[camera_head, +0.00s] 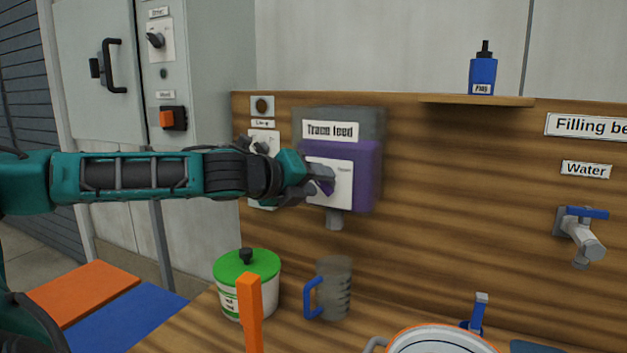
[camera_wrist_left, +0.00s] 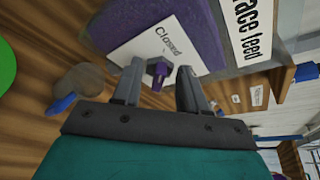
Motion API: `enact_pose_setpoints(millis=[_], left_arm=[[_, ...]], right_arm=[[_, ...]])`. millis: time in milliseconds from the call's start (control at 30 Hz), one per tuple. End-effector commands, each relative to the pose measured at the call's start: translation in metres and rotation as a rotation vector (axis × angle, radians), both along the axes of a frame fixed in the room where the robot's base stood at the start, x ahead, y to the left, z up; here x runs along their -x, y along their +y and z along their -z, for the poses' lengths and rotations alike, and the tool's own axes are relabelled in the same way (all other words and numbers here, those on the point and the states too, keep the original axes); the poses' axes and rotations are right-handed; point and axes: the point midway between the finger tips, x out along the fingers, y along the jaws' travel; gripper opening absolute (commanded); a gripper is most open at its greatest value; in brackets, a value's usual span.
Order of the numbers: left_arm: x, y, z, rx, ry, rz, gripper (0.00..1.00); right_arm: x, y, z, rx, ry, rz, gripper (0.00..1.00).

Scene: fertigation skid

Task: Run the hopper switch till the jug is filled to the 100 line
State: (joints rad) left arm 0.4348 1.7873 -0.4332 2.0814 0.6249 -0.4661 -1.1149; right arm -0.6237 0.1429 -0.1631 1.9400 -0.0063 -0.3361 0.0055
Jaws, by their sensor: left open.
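The hopper, a purple and grey box labelled "Trace feed" (camera_head: 365,180), is on the wooden back panel, with a grey spout below. Its purple switch knob (camera_wrist_left: 158,74) stands on a white plate (camera_wrist_left: 165,40); the word "Closed" is readable there. My left gripper (camera_head: 323,181) is at the knob, its open fingers (camera_wrist_left: 158,82) on either side; whether they touch it I cannot tell. The grey jug (camera_head: 335,285) with a blue handle stands upright on the bench under the spout. Its marks are too small to read and its fill level is unclear. My right gripper is not in view.
A green-lidded tub (camera_head: 247,290) stands left of the jug, behind an upright orange bar (camera_head: 250,315). A water tap (camera_head: 580,235) and a shelf (camera_head: 475,100) with a blue bottle (camera_head: 482,75) are on the right.

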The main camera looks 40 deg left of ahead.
Motion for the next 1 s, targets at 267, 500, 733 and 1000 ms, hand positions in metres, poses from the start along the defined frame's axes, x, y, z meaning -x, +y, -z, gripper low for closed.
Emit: enact_pose_setpoints(millis=[267, 500, 733, 1000], left_arm=[[0.000, 0.000, 0.000, 0.000, -0.001, 0.001, 0.24], [0.000, 0.000, 0.000, 0.000, -0.001, 0.001, 0.05], [0.000, -0.002, -0.005, -0.062, 0.023, 0.002, 0.05], [-0.001, -0.005, -0.001, -0.253, 0.084, 0.002, 0.05]], right_arm=[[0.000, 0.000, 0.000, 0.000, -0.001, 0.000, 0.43], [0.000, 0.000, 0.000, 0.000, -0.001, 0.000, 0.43], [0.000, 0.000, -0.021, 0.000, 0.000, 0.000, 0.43], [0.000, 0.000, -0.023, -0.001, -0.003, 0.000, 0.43]])
